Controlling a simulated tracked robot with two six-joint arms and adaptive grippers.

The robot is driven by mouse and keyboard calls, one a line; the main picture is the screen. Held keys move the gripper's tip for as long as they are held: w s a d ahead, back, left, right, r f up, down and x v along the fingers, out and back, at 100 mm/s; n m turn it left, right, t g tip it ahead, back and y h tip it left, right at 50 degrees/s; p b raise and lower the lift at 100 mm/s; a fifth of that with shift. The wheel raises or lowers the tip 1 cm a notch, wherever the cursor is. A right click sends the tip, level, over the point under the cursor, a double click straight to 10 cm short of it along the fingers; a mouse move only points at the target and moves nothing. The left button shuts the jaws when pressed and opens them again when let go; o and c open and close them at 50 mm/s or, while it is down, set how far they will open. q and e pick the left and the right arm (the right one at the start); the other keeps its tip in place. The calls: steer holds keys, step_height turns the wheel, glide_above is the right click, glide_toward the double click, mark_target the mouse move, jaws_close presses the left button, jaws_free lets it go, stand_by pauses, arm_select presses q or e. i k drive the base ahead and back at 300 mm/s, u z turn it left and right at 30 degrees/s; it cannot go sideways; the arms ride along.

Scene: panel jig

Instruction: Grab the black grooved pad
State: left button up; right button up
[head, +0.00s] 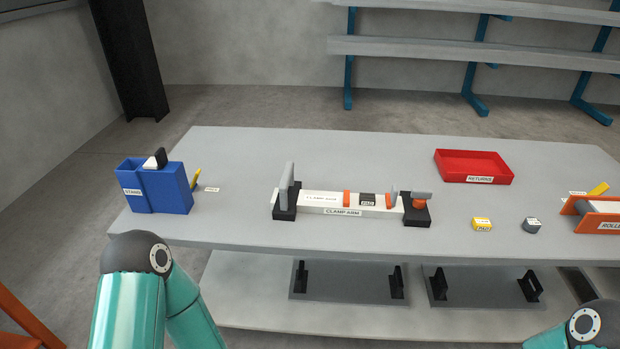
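A small dark grey to black block (531,226) with a pale label on top stands on the right part of the grey table (330,150). It is too small to tell whether it has grooves. A yellow block labelled PAD (482,225) stands to its left, apart from it. A dark piece labelled PAD (367,200) also sits on the white clamp arm (320,198), between two orange bands. Teal links of my left and right arms show at the bottom left and bottom right corners. Neither gripper is in view.
A red tray labelled RETURNS (472,181) stands at the back right. An orange-framed roller unit (597,228) is at the right edge. A blue bin (131,200) with a black-and-white item stands at the left. Black end blocks (285,208) hold the clamp arm. The table between bin and jig is mostly clear.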

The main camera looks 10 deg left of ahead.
mark_target(366, 199)
steer(key=u, duration=0.2)
steer(key=i, duration=0.6)
steer(key=u, duration=0.4)
steer(key=k, duration=0.9)
steer(key=u, duration=0.15)
steer(key=i, duration=0.9)
